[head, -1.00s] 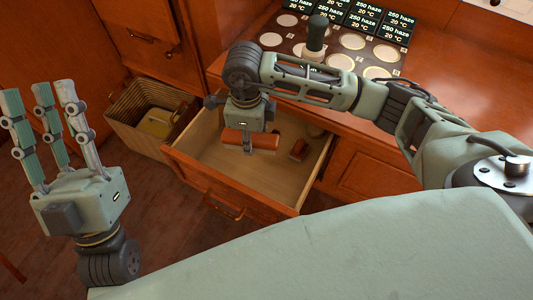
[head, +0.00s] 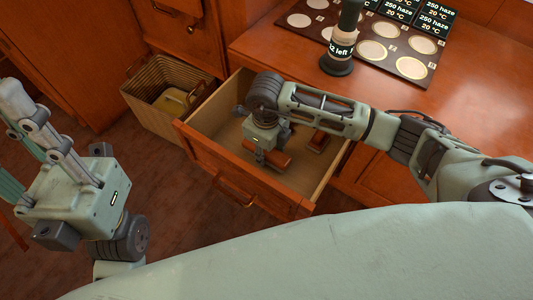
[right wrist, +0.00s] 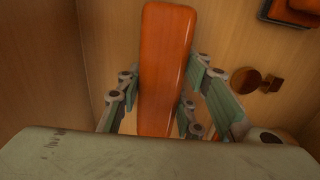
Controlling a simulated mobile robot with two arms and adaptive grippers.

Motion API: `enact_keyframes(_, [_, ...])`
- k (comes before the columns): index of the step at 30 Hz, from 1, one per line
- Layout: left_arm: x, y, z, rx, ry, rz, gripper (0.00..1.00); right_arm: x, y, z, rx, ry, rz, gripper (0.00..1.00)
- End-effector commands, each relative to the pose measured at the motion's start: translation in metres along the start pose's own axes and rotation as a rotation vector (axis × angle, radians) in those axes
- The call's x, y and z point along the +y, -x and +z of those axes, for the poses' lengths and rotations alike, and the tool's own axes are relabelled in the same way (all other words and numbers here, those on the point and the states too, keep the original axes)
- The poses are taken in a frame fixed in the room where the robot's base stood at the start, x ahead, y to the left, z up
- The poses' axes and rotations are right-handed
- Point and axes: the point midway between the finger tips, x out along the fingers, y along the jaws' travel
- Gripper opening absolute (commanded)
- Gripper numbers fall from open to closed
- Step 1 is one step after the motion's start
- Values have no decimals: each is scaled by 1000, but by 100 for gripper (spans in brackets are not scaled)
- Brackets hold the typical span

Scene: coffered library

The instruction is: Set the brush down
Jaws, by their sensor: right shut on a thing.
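The brush, with an orange-brown wooden back (head: 279,160), is in my right gripper (head: 268,160), low inside the open drawer (head: 232,172). In the right wrist view the brush (right wrist: 166,65) runs lengthwise between the green finger pads (right wrist: 165,108), which are shut on it. Its underside is hidden, so I cannot tell whether it touches the drawer floor. My left gripper (head: 22,135) is open and empty at the left, away from the drawer, with its fingers partly out of frame.
A red-brown block (head: 319,142) lies in the drawer right of the brush. A small brown knobbed thing (right wrist: 247,81) lies nearby in the right wrist view. A basket (head: 135,92) stands left of the drawer. A dark-topped bottle (head: 343,48) and round-marked board (head: 410,67) are on the desk.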

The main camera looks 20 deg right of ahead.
Motion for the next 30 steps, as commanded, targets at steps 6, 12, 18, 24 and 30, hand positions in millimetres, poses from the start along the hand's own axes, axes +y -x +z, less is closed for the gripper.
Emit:
enact_keyframes(6, [0,-1,1,5,-1,4,29,0,-4,1,-3,1,0,6])
enact_keyframes(12, [0,2,1,3,0,3,29,0,-9,1,-3,1,0,6])
enact_keyframes(18, [0,-2,1,10,-1,6,29,0,-8,0,-2,1,0,50])
enact_keyframes(24, [0,-3,0,18,-1,6,29,0,-8,0,-2,1,0,53])
enact_keyframes(30, [0,-7,-2,21,-2,5,29,0,-3,1,-2,1,0,53])
